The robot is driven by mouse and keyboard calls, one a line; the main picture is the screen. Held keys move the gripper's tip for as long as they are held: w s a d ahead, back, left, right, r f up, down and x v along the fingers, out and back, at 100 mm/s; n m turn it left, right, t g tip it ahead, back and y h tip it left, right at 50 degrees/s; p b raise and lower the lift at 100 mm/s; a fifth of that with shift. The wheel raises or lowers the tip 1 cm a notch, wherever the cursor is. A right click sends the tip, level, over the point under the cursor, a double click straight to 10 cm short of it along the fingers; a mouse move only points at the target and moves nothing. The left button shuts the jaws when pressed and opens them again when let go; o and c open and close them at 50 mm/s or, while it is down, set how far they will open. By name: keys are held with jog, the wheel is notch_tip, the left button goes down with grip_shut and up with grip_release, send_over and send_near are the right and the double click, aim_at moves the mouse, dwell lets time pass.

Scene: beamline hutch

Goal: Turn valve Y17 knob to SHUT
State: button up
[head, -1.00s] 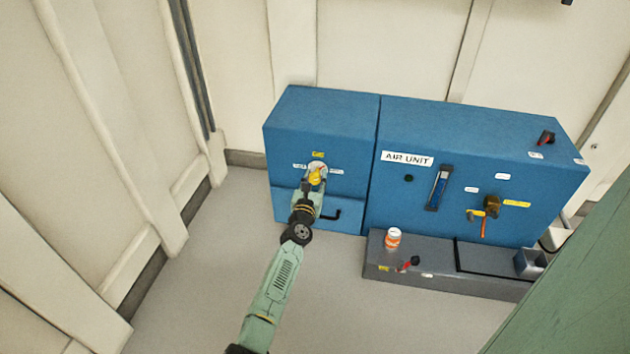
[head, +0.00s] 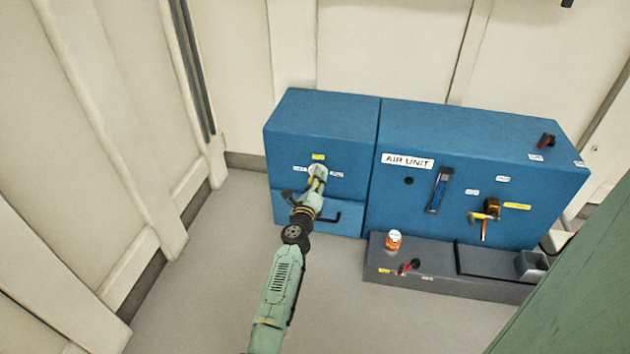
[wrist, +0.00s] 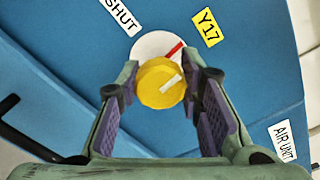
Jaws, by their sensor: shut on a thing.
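The yellow valve knob (wrist: 161,83) sits on a white disc (wrist: 148,45) on the blue panel. My gripper (wrist: 163,80) is shut on the knob, one purple-padded finger on each side. A white mark on the knob slants to the upper right, roughly in line with a red mark on the disc. The yellow Y17 label (wrist: 208,28) is at upper right and the white SHUT label (wrist: 122,15) at upper left in the wrist view. In the head view my gripper (head: 317,178) covers most of the knob; the Y17 label (head: 318,157) is above it.
A dark handle (head: 330,216) juts from the panel just below my gripper. The AIR UNIT cabinet (head: 480,150) stands to the right, with a grey ledge (head: 445,283) before it bearing an orange-white bottle (head: 393,241). The floor at left is clear.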

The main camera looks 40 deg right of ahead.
jog(key=n, duration=0.4)
jog(key=shift+r+n+p, duration=0.1)
jog(key=shift+n+p, duration=0.25)
jog(key=shift+n, duration=0.05)
jog(key=n, duration=0.3)
jog(key=shift+n+p, duration=0.3)
jog(key=shift+p, duration=0.1)
jog(key=n+p, duration=0.1)
jog(key=n, duration=0.3)
jog(key=shift+n+p, duration=0.45)
jog(key=shift+n, duration=1.55)
jog(key=o, duration=1.2)
notch_tip(320, 180, up, 10)
jog(key=shift+f, duration=0.1)
